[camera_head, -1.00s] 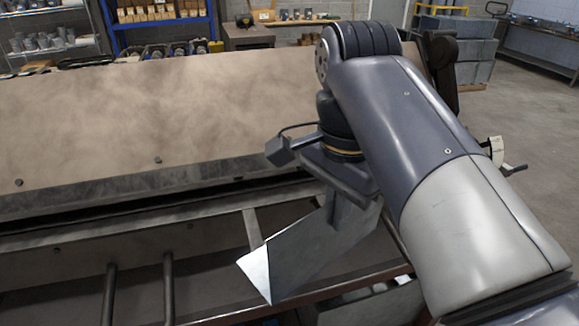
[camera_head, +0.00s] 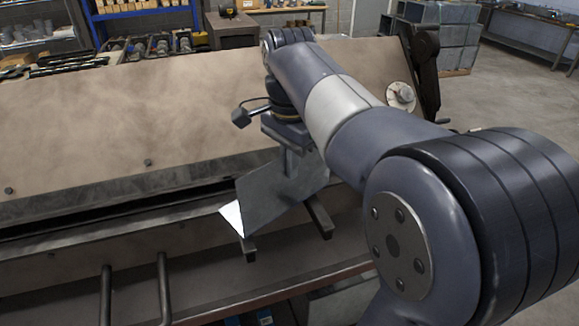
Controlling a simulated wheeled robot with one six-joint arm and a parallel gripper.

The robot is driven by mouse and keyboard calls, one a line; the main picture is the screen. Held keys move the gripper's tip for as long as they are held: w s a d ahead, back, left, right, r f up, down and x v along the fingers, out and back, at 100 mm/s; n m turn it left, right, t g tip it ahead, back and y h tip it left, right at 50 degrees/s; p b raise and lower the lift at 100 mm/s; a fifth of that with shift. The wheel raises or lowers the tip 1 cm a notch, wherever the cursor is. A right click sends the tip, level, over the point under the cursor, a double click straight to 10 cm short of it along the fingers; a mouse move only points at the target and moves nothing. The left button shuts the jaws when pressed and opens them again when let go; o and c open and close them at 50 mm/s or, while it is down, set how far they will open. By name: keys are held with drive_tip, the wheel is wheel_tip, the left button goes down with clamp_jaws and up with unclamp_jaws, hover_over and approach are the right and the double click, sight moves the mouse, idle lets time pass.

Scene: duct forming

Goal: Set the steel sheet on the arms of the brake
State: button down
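The steel sheet (camera_head: 278,196) is a grey plate that hangs tilted below my gripper (camera_head: 290,152), with a bright triangular face at its lower left corner. My gripper seems shut on its upper part; the fingertips are mostly hidden. The brake (camera_head: 110,120) is a long machine with a broad tan face and a dark slot along its front. Two short dark arms (camera_head: 319,217) stick out from its front, one (camera_head: 249,246) just under the sheet's lower left corner and one right of it. I cannot tell whether the sheet touches them.
Two dark bent bars (camera_head: 163,290) stand at the front left of the brake. A reddish edge (camera_head: 290,287) runs along its lower front. Shelves and a workbench (camera_head: 231,30) stand behind.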

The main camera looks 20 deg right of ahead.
drive_tip(key=shift+f, duration=0.75)
drive_tip(key=shift+s+f, duration=0.2)
drive_tip(key=shift+f, duration=0.55)
drive_tip(key=c, duration=1.9)
unclamp_jaws()
drive_tip(key=shift+w, duration=0.15)
drive_tip(key=shift+o, duration=1.1)
drive_tip(key=shift+r, duration=0.1)
wheel_tip(320, 180, up, 13)
drive_tip(key=shift+r+p, duration=0.15)
drive_tip(key=shift+p, duration=0.3)
